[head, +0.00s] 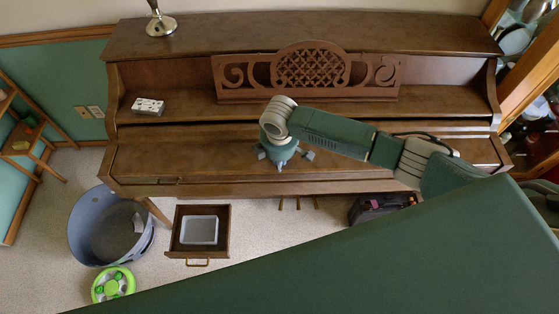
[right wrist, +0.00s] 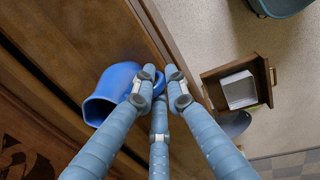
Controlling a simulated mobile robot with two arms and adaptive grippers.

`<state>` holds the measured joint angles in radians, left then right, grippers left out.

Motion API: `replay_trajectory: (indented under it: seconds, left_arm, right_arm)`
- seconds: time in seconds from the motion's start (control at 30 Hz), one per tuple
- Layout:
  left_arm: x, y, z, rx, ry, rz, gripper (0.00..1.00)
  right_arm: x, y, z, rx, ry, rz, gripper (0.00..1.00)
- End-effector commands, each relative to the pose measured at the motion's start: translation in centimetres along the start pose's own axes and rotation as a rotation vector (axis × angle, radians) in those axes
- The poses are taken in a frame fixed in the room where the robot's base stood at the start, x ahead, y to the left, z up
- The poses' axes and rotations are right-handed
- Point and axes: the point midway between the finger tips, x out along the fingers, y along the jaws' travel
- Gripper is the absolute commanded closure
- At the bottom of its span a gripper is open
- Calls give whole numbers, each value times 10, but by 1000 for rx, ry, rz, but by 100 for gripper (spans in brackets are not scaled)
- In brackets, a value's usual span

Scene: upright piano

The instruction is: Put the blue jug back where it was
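The blue jug (right wrist: 106,92) shows in the right wrist view, close to the brown wood of the upright piano (head: 240,150). My right gripper (right wrist: 160,78) has its fingers drawn close together at the jug's right side, with a bit of blue between the tips. It looks shut on the jug there, though the exact contact is partly hidden by the fingers. In the head view my right gripper (head: 282,160) points down over the front of the piano, and the jug is hidden behind it. My left gripper is not in view.
A music stand (head: 308,72), a small patterned box (head: 148,106) and a lamp base (head: 161,25) are on the piano. Below are a blue-grey tub (head: 84,238), a wooden drawer (head: 182,250) with a grey container (head: 199,230), a green toy (head: 113,284) and a dark bag (head: 375,207).

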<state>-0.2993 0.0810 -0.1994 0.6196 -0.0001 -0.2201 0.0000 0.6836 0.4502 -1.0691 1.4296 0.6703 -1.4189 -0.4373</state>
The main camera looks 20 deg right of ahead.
Motion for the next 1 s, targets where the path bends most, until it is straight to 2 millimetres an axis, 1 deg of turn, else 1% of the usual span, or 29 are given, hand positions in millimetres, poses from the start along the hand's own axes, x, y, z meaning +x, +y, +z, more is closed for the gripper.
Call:
replay_trajectory:
  seconds: [0.03,0.07,0.1,0.33,0.47,0.57,0.8,0.9,1.0]
  left_arm:
    - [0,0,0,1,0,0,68]
    - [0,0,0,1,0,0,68]
    - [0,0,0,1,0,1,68]
    - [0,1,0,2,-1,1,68]
    - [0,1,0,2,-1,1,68]
    - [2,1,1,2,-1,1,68]
    - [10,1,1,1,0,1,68]
    - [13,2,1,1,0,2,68]
    - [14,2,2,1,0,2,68]
  right_arm:
    - [0,0,0,0,0,0,77]
    - [0,0,0,0,0,0,71]
    - [0,0,0,0,0,0,70]
    - [-1,0,0,0,0,0,70]
    - [-7,1,-1,0,2,1,70]
    - [-21,2,-1,-1,3,3,70]
    - [-73,2,-1,-1,4,4,70]
    - [-92,2,-1,-1,3,4,70]
    - [-107,1,-1,0,3,1,70]
